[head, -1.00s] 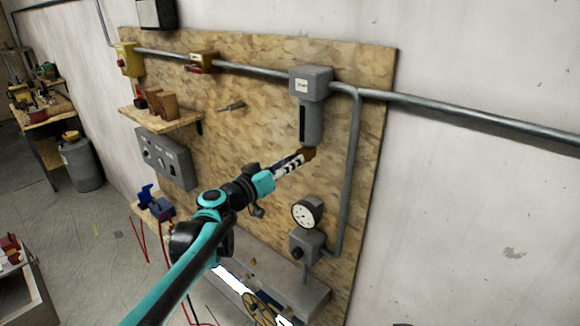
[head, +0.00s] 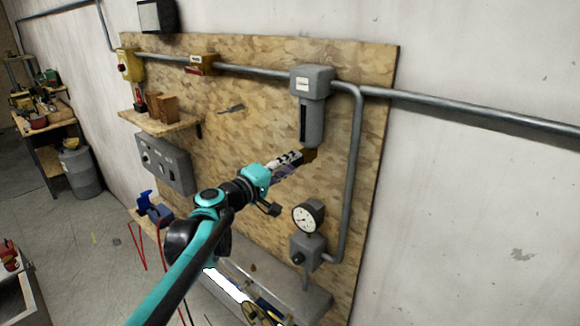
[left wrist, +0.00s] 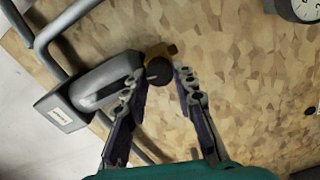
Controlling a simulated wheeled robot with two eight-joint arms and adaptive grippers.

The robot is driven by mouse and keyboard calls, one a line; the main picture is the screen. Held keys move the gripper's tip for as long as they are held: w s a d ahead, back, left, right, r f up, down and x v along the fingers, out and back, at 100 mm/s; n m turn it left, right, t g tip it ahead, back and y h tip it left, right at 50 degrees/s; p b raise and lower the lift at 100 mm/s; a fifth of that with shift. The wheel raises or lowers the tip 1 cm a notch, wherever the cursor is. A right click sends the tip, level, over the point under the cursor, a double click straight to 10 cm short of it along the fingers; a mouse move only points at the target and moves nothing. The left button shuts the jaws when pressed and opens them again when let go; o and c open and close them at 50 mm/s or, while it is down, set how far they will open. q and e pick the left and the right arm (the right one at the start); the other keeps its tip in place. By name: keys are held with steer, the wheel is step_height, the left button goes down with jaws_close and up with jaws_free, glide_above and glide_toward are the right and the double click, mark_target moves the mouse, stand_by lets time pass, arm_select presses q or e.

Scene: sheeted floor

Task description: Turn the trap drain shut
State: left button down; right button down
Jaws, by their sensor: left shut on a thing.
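The grey trap (head: 312,118) hangs from the pipe on the chipboard panel, with a label on its square top and a dark slot in its cylinder. Its brass-brown drain (head: 311,154) is at the bottom end. In the left wrist view the trap (left wrist: 105,80) lies sideways, and the drain (left wrist: 162,51) ends in a dark round knob (left wrist: 159,71). My left gripper (head: 302,157) reaches up to the drain from the lower left. Its fingertips (left wrist: 161,78) sit on either side of the knob, shut on it. My right gripper is not in view.
A pressure gauge (head: 308,215) on a grey box stands below the trap, and a vertical pipe (head: 352,190) runs close on the right. A shelf with brown blocks (head: 162,107) and a grey control box (head: 165,163) are at left. The wall at right is clear.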

arm_select(q)
steer(key=shift+f+n, duration=0.1)
steer(key=shift+n, duration=1.3)
steer(key=shift+b, duration=0.3)
steer(key=c, duration=1.2)
jaws_free()
steer(key=v, duration=1.2)
steer(key=shift+f, duration=0.1)
